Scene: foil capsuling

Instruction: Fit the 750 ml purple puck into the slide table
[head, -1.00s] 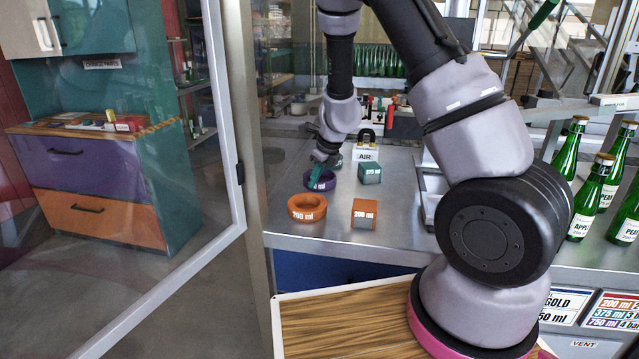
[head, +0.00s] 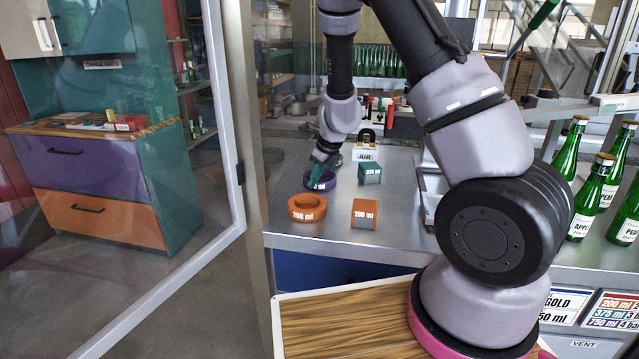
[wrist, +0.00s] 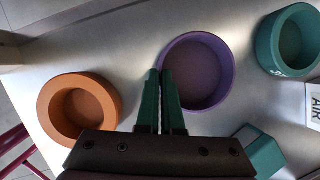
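The purple puck (head: 323,183), an open round cup, stands on the steel bench behind the orange ring. It also shows in the wrist view (wrist: 227,73). My gripper (head: 318,172) is down at this puck. In the wrist view my green fingers (wrist: 160,75) are close together at the puck's left wall, one outside and one inside the rim. They look shut on that wall. The puck looks level and at bench height; whether it touches the bench is unclear. I cannot make out the slide table for certain.
An orange 200 ml puck (head: 307,207) is in front, with an orange-topped 200 ml block (head: 364,213) to its right. A teal puck (wrist: 289,40) and a teal 375 ml block (head: 370,173) are close by. A padlocked AIR box (head: 366,153) is behind. Green bottles (head: 568,160) stand at right.

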